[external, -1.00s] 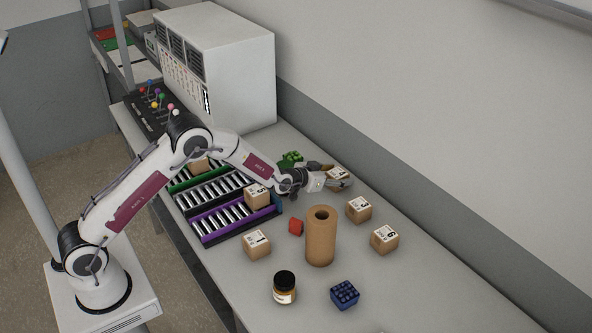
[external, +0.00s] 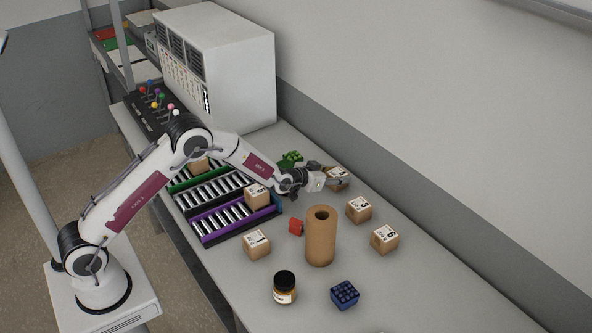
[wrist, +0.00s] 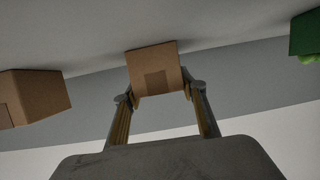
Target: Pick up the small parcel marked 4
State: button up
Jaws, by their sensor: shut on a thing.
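The small parcel (external: 338,172) is a brown cardboard box at the back of the table by the wall. Its label is partly covered and I cannot read its number. My gripper (external: 338,183) is at it, shut on its sides. In the wrist view the parcel (wrist: 153,68) sits between the two fingertips of my gripper (wrist: 158,92), one on each side. It appears to rest on the table; no clear gap shows beneath it.
Parcels marked 3 (external: 358,210), 6 (external: 384,239) and 1 (external: 257,244) stand nearby. A brown paper roll (external: 320,240) stands in front, with a red piece (external: 296,227) beside it. A green object (external: 291,158) lies left of my gripper. Roller trays (external: 225,220) hold other parcels.

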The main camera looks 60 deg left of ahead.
aim_at(338, 173)
jog(key=shift+r, duration=0.2)
jog(key=shift+r, duration=4.9)
